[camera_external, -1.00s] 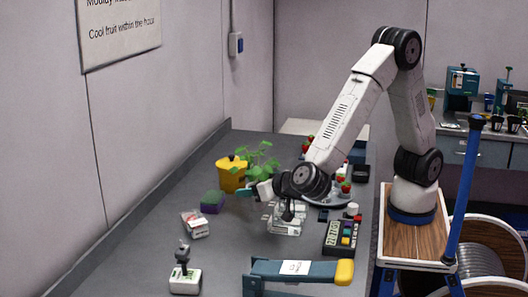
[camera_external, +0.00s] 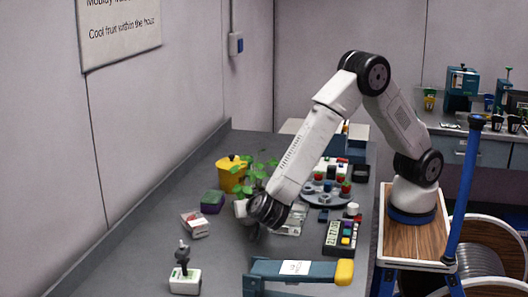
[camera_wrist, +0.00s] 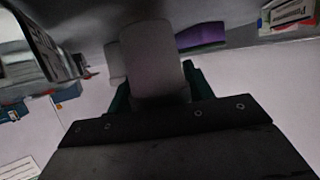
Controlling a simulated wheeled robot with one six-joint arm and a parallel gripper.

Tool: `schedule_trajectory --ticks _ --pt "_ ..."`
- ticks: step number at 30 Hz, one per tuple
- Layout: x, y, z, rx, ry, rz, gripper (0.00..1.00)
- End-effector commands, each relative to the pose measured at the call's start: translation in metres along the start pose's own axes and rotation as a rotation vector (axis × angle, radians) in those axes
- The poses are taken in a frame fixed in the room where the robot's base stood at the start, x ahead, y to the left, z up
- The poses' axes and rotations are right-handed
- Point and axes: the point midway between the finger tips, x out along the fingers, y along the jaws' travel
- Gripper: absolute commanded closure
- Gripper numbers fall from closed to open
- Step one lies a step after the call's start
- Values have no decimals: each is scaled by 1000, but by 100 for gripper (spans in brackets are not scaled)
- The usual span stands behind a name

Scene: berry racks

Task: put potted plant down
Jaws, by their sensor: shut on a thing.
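The potted plant shows in the camera_external view as green leaves (camera_external: 249,183) beside the yellow pot, left of my wrist. A pale pot (camera_external: 241,208) shows under the leaves, partly hidden by my wrist. In the camera_wrist view a pale grey, rounded pot (camera_wrist: 152,50) stands between the teal fingers of my gripper (camera_wrist: 160,92). My gripper is shut on it. The leaves are not clear in the wrist view. My wrist hides the fingers in the external view, and I cannot tell whether the pot touches the counter.
A small carton (camera_external: 195,223) is nearer the front. Bare counter (camera_external: 225,255) lies in front.

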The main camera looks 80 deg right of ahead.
Motion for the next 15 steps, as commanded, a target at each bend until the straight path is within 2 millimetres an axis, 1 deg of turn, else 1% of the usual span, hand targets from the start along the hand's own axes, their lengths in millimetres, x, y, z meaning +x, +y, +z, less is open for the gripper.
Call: schedule_trajectory --ticks 1,2,12,13,14,15 --pt "2 0 5 -2 1 0 73" --pt "3 0 7 -1 1 0 73" --pt "4 0 10 1 0 0 73" --pt "4 0 10 1 0 0 46" --pt "4 0 10 1 0 -1 38" --pt "4 0 10 1 0 -1 27"
